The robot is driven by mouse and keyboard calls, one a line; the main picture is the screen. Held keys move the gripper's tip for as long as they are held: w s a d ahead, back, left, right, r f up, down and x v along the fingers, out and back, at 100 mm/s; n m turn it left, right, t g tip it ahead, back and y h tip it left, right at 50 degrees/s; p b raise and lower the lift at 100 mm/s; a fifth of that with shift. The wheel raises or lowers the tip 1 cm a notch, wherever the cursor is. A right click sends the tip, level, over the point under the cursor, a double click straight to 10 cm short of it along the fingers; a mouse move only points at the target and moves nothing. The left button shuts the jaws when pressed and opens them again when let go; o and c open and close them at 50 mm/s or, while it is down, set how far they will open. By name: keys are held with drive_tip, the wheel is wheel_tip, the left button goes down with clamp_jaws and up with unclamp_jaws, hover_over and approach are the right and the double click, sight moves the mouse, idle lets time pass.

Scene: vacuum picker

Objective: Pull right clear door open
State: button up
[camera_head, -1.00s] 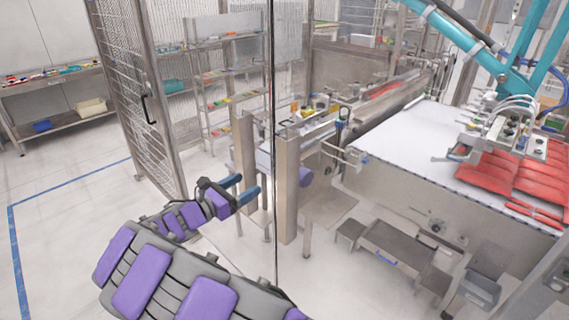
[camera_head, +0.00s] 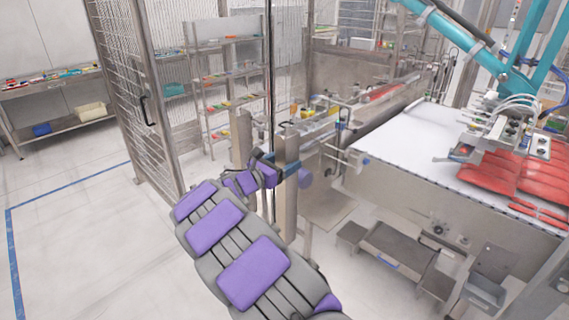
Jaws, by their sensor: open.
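The right clear door is see-through, and mainly its thin dark upright edge (camera_head: 270,70) shows, running down the middle of the view. My gripper (camera_head: 296,174), with blue fingers and a purple-padded wrist, is at this edge, just right of it in the picture. Its fingers are open and point right. They overlap a steel post in the picture, and I cannot tell whether they touch the door. My wrist hides part of the edge. No door handle can be made out there.
A mesh gate (camera_head: 150,110) with a black handle stands at left. A white conveyor (camera_head: 415,145) carries red packs (camera_head: 490,175) at right, below a teal picker arm (camera_head: 480,40). Shelves (camera_head: 228,80) stand behind. The floor at lower left is clear.

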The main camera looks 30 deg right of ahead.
drive_tip(key=shift+w+d, duration=0.1)
drive_tip(key=shift+d, duration=0.05)
clamp_jaws()
idle(0.7)
